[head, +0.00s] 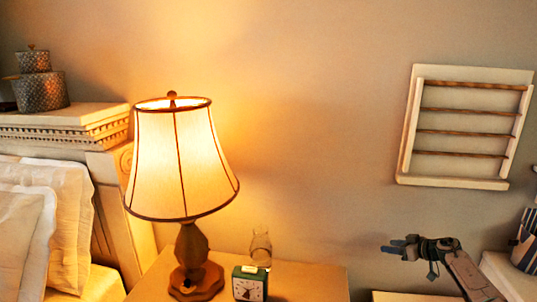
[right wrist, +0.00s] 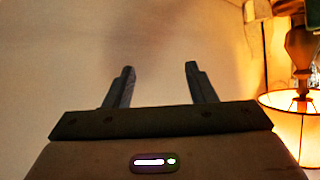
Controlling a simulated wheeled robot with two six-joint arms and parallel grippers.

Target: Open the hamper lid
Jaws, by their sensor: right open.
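No hamper or lid can be made out for certain in either view. My right gripper (head: 393,247) is in the lower right of the head view, in front of the wall and right of the nightstand, with its fingers pointing left. In the right wrist view its two fingers (right wrist: 160,70) are spread apart with nothing between them, and plain wall lies beyond. A pale flat surface (head: 395,296) shows at the bottom edge below the gripper; I cannot tell what it belongs to. My left gripper is not in view.
A lit lamp (head: 180,165), a green clock (head: 249,284) and a glass (head: 260,248) stand on the nightstand (head: 310,282). The bed with pillows (head: 72,220) is at left. A wall rack (head: 464,127) hangs above my gripper. A striped object (head: 527,240) is at the right edge.

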